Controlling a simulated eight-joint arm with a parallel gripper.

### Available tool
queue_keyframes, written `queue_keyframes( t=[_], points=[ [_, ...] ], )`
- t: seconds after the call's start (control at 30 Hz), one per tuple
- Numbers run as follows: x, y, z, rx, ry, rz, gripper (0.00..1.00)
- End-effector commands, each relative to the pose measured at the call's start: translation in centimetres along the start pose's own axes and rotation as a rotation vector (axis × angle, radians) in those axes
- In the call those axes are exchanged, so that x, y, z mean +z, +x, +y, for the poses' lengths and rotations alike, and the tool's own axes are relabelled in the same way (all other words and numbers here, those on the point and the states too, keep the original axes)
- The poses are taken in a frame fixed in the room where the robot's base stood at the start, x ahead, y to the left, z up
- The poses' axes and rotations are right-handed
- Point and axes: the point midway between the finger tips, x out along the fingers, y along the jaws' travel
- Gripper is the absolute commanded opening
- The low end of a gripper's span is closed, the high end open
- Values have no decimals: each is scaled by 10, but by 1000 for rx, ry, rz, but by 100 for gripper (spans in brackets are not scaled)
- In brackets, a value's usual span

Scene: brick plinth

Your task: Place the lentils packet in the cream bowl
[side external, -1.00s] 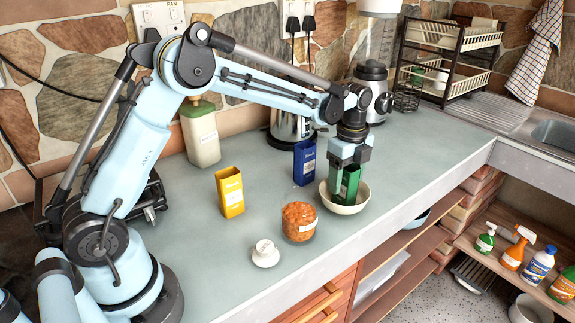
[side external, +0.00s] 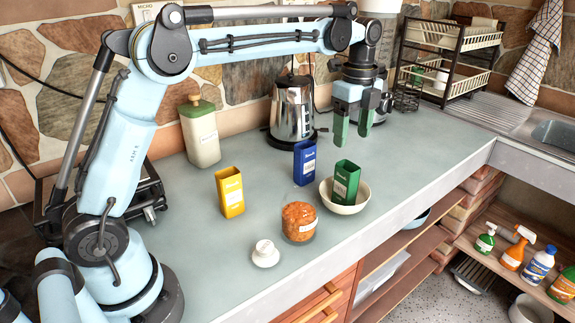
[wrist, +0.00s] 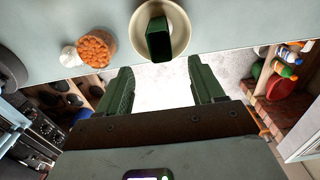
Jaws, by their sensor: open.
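A green packet (side external: 345,182) stands in the cream bowl (side external: 361,199) on the counter, leaning a little. Its label is too small to read, so I cannot tell by text whether it is the lentils packet. In the wrist view the green packet (wrist: 158,40) sits inside the cream bowl (wrist: 182,27), near the top edge. My gripper (side external: 352,132) is open and empty, above and behind the bowl, clear of the packet. Its two green fingers also show apart in the wrist view (wrist: 162,82).
A blue packet (side external: 304,163) stands just left of the bowl, and a yellow packet (side external: 230,193) farther left. A glass jar of orange contents (side external: 299,222) and a small white lidded item (side external: 265,254) stand in front. A kettle (side external: 292,110) and canister (side external: 201,135) are behind.

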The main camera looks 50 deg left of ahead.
Motion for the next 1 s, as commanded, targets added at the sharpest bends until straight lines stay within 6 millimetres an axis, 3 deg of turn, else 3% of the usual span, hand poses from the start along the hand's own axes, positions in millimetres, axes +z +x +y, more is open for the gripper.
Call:
queue_keyframes(
  t=[0.17,0.37,0.67,1.0],
  points=[
    [0,-10,2,-5,-12,0,67],
    [1,-22,24,-78,-193,8,67],
    [2,-27,89,-264,-686,97,67],
    [4,8,166,-430,-1223,312,67]
  ],
)
